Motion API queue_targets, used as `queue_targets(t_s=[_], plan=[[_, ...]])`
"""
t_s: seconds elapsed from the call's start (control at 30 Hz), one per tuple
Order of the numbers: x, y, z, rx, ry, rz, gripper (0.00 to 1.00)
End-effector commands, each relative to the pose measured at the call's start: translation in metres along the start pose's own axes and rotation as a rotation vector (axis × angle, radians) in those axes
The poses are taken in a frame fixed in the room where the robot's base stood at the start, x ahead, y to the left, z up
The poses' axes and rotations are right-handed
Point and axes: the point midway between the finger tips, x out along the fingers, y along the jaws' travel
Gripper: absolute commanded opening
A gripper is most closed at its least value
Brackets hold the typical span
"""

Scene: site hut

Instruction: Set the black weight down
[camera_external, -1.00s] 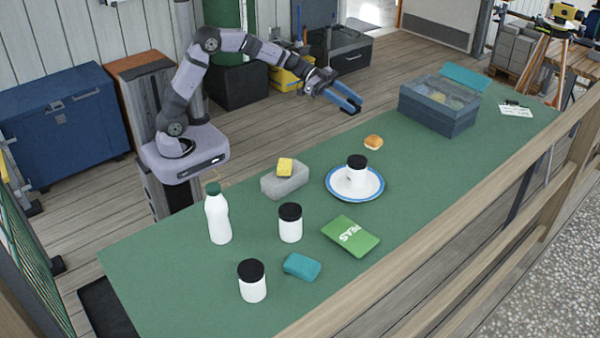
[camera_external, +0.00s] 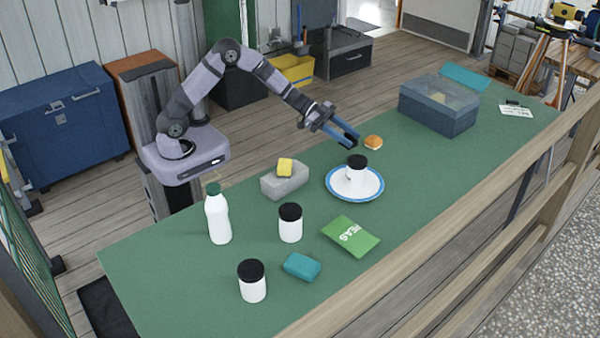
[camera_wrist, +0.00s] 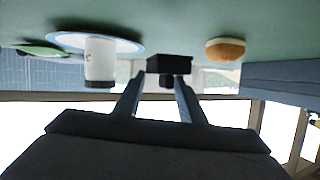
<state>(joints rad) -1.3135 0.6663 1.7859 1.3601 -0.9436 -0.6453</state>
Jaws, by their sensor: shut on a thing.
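The black weight (camera_wrist: 168,64) is a small dark block held between my fingertips in the wrist view. My gripper (camera_external: 350,139) is shut on it and is over the far side of the green table (camera_external: 180,270), behind the plate and beside the bun in the picture. The weight is hard to make out against the dark fingertips in the external view. I cannot tell exactly how high it is, but it appears above the tabletop.
A blue-rimmed plate (camera_external: 374,191) holds a black-lidded white jar (camera_external: 356,176). A bun (camera_external: 373,142) lies close to my gripper. A grey block (camera_external: 284,182) bears a yellow sponge (camera_external: 285,167). A blue box (camera_external: 438,112) stands right.

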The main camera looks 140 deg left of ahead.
Motion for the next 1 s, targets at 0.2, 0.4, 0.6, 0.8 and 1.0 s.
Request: queue_targets(t_s=[0.2, 0.4, 0.6, 0.8, 1.0], plan=[[0.003, 0.000, 0.005, 0.002, 0.005, -0.001, 0.00], [0.006, 0.001, 0.016, -0.001, 0.003, 0.000, 0.00], [0.014, 0.003, 0.037, -0.001, 0.002, 0.000, 0.00], [0.015, 0.002, 0.040, 0.003, 0.005, -0.002, 0.00], [0.016, 0.003, 0.043, 0.001, 0.001, -0.001, 0.41]])
